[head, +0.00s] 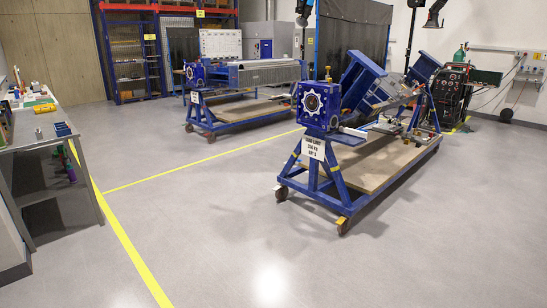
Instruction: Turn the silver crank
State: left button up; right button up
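A blue rotary jig (318,188) on castors stands right of centre, with a blue gearbox (322,122) at its near end. A pale toothed ring (312,91) surrounds a dark round hub on the gearbox face. A small pale bar juts out to the right near the gearbox's base, but I cannot tell whether it is the silver crank. A second blue jig (203,110) stands farther back to the left, with a similar gearbox (195,73). Neither of my grippers is in view.
A workbench (64,142) with small items stands at the left edge. Yellow floor lines (127,244) cross the open grey floor in front of the jigs. A welding unit (453,92) stands behind the near jig at right. A blue rack (127,62) stands at the back.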

aim_at(292, 111)
jog(key=i, duration=3.1)
